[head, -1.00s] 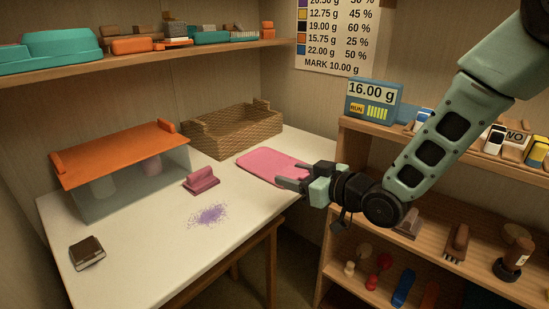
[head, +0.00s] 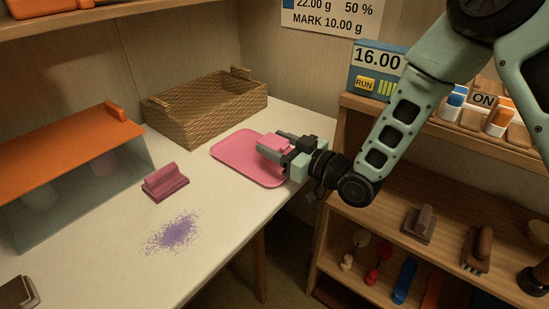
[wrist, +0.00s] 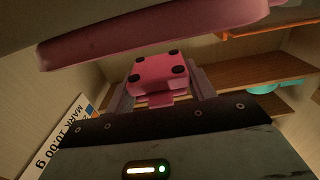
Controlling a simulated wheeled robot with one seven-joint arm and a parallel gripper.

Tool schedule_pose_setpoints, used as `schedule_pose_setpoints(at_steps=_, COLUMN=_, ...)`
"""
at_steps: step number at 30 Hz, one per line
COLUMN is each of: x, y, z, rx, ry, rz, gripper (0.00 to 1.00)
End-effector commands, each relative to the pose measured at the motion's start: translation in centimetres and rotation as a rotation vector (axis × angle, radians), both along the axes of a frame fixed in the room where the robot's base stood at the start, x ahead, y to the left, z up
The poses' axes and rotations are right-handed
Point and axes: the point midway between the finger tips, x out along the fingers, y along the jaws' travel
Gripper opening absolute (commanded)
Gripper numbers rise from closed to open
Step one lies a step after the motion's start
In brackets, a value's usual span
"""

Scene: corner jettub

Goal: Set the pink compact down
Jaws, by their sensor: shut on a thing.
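The pink compact (head: 273,142) is a small pink block between the fingers of my gripper (head: 276,147), which is shut on it. In the head view it is over the right part of the flat pink tray (head: 232,152). I cannot tell whether it touches the tray. In the wrist view the compact (wrist: 158,72) shows a face with several dark round dots, held between the fingers (wrist: 160,95). A pink edge, apparently the tray (wrist: 150,35), crosses the top of that view.
A wicker basket (head: 205,108) stands behind the tray. A mauve block (head: 165,182) and purple powder (head: 175,232) lie to the left on the white table (head: 120,270). An orange-topped glass case (head: 70,150) is far left. A wooden shelf (head: 400,170) with a scale display (head: 375,72) stands right.

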Motion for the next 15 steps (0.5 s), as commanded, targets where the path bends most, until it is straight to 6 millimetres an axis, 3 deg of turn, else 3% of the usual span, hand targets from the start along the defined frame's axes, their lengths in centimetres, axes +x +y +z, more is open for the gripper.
schedule_pose_setpoints(at_steps=10, x=0.0, y=0.0, z=-3.8, rx=0.0, ry=0.001, rz=0.0, gripper=0.25)
schedule_pose_setpoints(at_steps=15, x=0.0, y=0.0, z=-4.1, rx=0.001, ry=-0.002, rz=0.0, gripper=0.25)
